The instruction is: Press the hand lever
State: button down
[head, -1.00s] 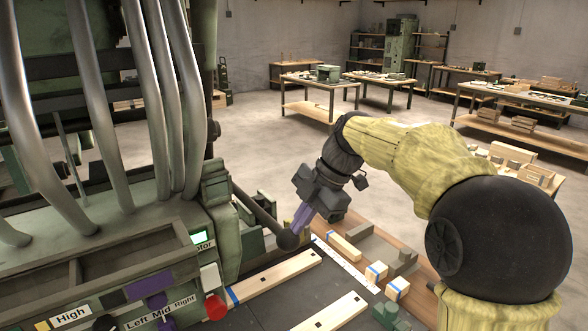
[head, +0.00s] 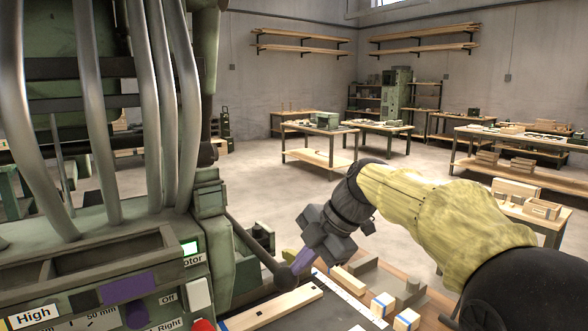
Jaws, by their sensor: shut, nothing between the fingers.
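The hand lever (head: 263,256) is a dark rod on the right side of the green machine. It slants down to the right and ends in a round black knob (head: 285,278). My gripper (head: 298,266) has purple fingers and is shut with nothing between them. It points down and to the left, its fingertips at the upper right of the knob. They overlap or border the knob in the picture. I cannot tell whether they press on it.
The machine's panel (head: 110,295) with switches and a lit green display fills the lower left. Wooden boards and blocks (head: 382,305) lie on the surface below my gripper. Workbenches (head: 322,140) stand farther back, with open floor before them.

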jog(key=shift+s+f+g, duration=0.15)
jog(key=shift+f+g, duration=0.05)
jog(key=shift+f, duration=0.55)
jog(key=shift+s+f+g, duration=0.15)
jog(key=shift+f+g, duration=0.05)
jog(key=shift+f, duration=0.55)
notch_tip(320, 180, up, 15)
jog(key=p, duration=0.4)
send_over(297, 283)
jog(key=d, duration=0.8)
jog(key=shift+w+a+t, duration=0.1)
jog(key=shift+w+t, duration=0.1)
jog(key=shift+t, duration=0.1)
